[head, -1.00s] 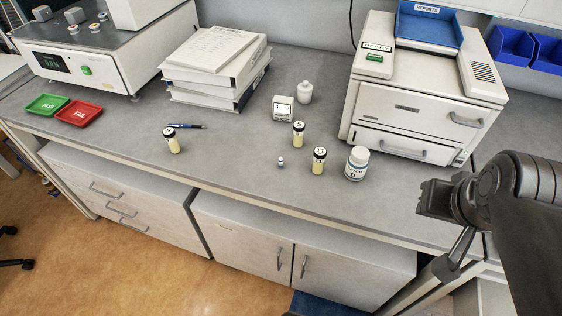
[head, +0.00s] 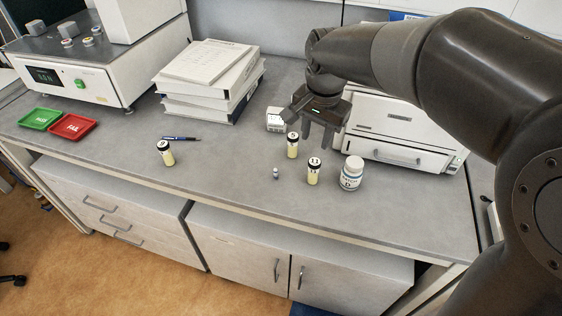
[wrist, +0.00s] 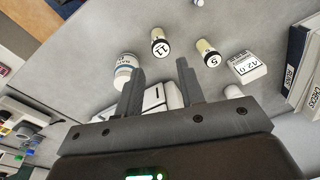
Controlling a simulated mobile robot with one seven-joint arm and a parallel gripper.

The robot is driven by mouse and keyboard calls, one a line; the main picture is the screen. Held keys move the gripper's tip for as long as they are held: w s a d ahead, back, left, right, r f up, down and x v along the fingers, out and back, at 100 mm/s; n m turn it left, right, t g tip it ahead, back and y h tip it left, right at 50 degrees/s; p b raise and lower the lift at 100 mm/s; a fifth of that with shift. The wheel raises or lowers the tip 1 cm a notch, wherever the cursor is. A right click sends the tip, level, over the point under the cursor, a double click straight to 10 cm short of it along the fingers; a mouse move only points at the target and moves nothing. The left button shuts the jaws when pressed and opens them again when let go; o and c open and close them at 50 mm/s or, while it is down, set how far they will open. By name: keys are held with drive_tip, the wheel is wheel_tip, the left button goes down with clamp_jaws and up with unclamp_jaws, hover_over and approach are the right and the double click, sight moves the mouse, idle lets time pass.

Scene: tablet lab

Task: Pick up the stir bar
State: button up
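A small pale, bluish object (head: 276,173) stands on the grey bench, left of the vial labelled 11 (head: 313,171). It is the only thing that could be the stir bar, but it is too small to tell. In the wrist view a small piece (wrist: 198,3) at the top edge looks like the same object, mostly cut off. My gripper (head: 318,138) is above the bench, behind and right of the small object, near the black-capped vials. Its two fingers (wrist: 160,66) are apart with nothing held between them.
Another black-capped vial (head: 292,146) and a white bottle (head: 351,173) stand close by. A white timer (head: 276,120) and a printer (head: 400,130) are behind. A third vial (head: 166,153), a pen (head: 181,138) and binders (head: 212,85) lie left.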

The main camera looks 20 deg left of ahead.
drive_tip(key=g, duration=0.1)
hover_over(275, 169)
wheel_tip(275, 169, down, 6)
drive_tip(key=shift+m+h, duration=0.3)
drive_tip(key=shift+m, duration=0.2)
drive_tip(key=f, duration=0.4)
drive_tip(key=shift+a+f, duration=0.1)
drive_tip(key=shift+a, duration=0.25)
drive_tip(key=shift+d+f, duration=0.2)
drive_tip(key=shift+f, duration=1.35)
drive_tip(key=shift+d+f, duration=0.2)
drive_tip(key=shift+f, duration=1.35)
clamp_jaws()
